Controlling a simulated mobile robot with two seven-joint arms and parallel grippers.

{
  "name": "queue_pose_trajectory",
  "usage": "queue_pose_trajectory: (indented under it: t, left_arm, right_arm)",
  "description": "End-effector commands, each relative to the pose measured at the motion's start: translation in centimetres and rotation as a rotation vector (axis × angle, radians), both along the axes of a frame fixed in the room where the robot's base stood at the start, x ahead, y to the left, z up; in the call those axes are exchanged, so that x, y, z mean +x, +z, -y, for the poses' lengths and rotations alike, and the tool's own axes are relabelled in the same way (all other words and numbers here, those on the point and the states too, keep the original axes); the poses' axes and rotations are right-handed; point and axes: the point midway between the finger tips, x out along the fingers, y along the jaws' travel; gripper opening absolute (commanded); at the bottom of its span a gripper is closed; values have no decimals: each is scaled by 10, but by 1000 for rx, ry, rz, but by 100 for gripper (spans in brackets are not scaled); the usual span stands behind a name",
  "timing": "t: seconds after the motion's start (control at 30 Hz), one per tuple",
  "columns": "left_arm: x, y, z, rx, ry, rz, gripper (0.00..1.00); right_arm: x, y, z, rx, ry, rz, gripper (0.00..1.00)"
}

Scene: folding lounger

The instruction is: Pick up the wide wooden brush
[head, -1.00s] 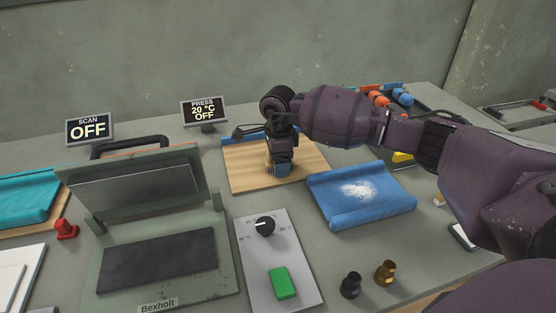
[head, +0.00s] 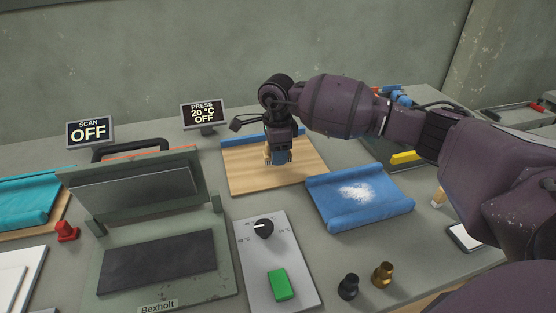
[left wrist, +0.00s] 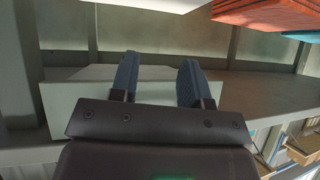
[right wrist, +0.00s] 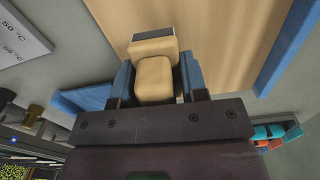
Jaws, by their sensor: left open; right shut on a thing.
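The wide wooden brush (right wrist: 154,78) is a tan block between the blue fingers of my right gripper (right wrist: 154,82) in the right wrist view. In the head view the right gripper (head: 280,160) points down over the wooden board (head: 240,178), and a small tan part of the brush (head: 267,154) shows beside the fingers. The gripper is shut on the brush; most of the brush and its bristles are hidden. How far the brush is above the board is hard to tell. My left gripper (left wrist: 157,80) is open and empty in the left wrist view, and out of the head view.
A blue cloth (head: 335,208) with white powder lies right of the board. A press (head: 155,260) with a raised lid stands at left, beside a panel with a green button (head: 282,286). Dark and brass knobs (head: 383,275) stand at the front. Bare table shows between these things.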

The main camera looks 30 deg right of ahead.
Motion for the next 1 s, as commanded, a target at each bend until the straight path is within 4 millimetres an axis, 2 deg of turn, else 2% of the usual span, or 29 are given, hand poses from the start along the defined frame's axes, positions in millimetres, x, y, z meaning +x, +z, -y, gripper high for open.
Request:
queue_pose_trajectory:
  t: [0.03,0.2,0.5,0.73,1.0]
  left_arm:
    - [1,4,0,0,0,7,43]
    - [2,9,-1,1,1,13,43]
    - [-3,7,-2,1,5,3,43]
    - [-3,9,-2,1,6,8,43]
    - [-3,10,-2,-1,9,8,43]
  right_arm:
    - [1,19,1,-1,0,10,15]
    - [1,64,1,-1,-1,10,15]
    - [1,131,0,0,-1,6,15]
    - [1,159,0,0,-1,3,15]
    - [0,166,0,0,-1,1,15]
